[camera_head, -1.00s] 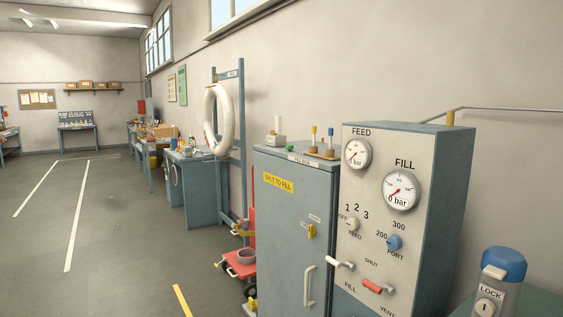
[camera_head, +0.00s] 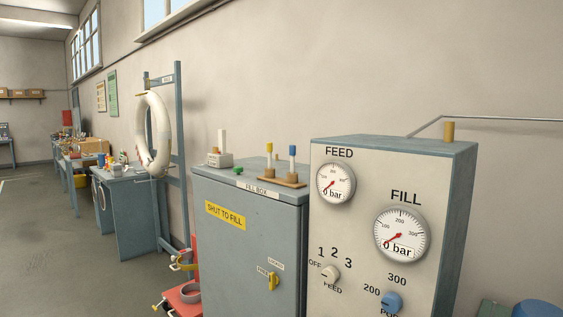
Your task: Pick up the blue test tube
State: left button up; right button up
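A blue-topped tube (camera_head: 292,158) stands upright in a small wooden stand (camera_head: 284,182) on top of the grey-blue fill box (camera_head: 248,230). It looks like the blue test tube. A similar yellow-topped tube (camera_head: 270,160) stands just left of it. Neither of my grippers is in view.
A white block with a white upright piece (camera_head: 220,158) and a small green item (camera_head: 239,170) share the box top. The taller gauge panel (camera_head: 372,210) stands close on the right. A red trolley (camera_head: 184,298) is at lower left; open floor (camera_head: 45,235) lies beyond.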

aim_at(292, 147)
jog(key=j+z, duration=0.1)
jog(key=z, duration=0.65)
jog(key=j+z, duration=0.35)
jog(key=j, duration=0.2)
jog(key=j+z, duration=0.4)
jog(key=j, duration=0.15)
jog(key=j+z, duration=0.35)
jog(key=j, duration=0.25)
